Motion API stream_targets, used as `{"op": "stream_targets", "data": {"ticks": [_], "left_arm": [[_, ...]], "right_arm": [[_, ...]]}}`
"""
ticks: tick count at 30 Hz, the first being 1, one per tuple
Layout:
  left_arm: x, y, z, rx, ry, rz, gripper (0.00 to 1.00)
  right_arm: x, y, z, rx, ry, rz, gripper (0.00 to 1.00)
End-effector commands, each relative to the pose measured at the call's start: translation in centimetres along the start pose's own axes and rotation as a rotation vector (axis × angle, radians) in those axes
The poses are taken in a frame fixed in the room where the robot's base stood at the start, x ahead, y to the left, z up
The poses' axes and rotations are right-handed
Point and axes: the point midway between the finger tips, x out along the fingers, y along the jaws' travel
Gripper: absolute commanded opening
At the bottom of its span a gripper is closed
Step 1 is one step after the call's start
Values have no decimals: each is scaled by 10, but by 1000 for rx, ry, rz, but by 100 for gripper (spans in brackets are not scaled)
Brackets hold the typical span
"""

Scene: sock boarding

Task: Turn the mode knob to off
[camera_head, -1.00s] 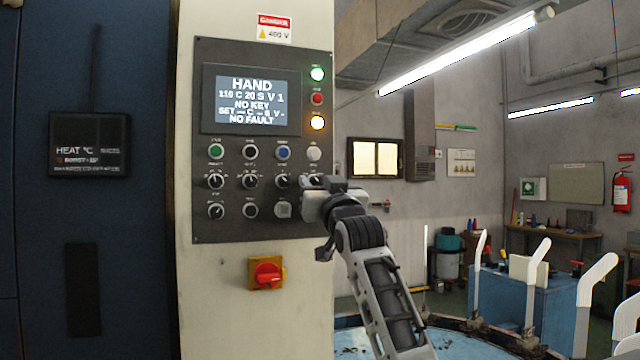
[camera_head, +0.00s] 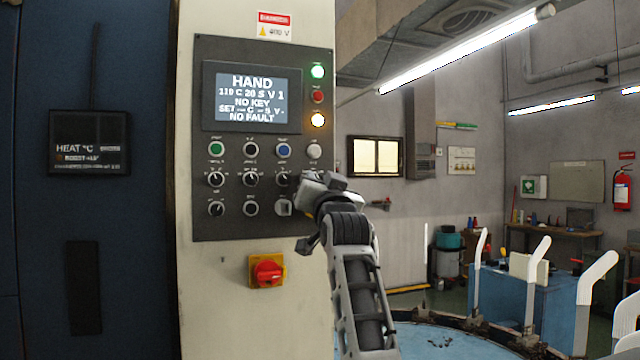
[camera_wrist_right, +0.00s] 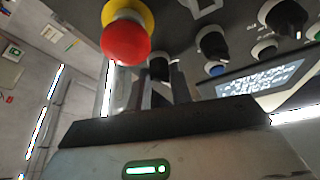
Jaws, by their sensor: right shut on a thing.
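The control panel (camera_head: 240,228) has a row of black selector knobs below its buttons; the labels are too small to read. My right gripper (camera_head: 312,182) is at the right end of this row and covers the last knob in the head view. In the right wrist view, that black knob (camera_wrist_right: 158,68) shows at the tips of my right gripper's fingers (camera_wrist_right: 165,88), which are shut on it. Its pointer direction cannot be made out. The display (camera_head: 251,98) reads HAND and NO FAULT. My left gripper is not in view.
A red mushroom button (camera_wrist_right: 125,40) on a yellow ring sits very close to the fingers. A red rotary switch (camera_head: 267,271) is below the panel. Other knobs (camera_head: 216,179) are to the left. Open room lies right of the cabinet.

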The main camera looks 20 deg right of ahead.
Motion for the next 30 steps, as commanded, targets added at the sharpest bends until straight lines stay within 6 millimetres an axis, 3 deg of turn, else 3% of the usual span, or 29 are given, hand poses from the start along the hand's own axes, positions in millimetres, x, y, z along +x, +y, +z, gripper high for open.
{"op": "stream_targets", "data": {"ticks": [15, 30], "left_arm": [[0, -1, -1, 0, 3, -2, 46], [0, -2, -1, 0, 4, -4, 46]], "right_arm": [[0, -4, 1, 356, -4, 146, 0], [0, -3, 1, 460, -4, 192, 0]]}}
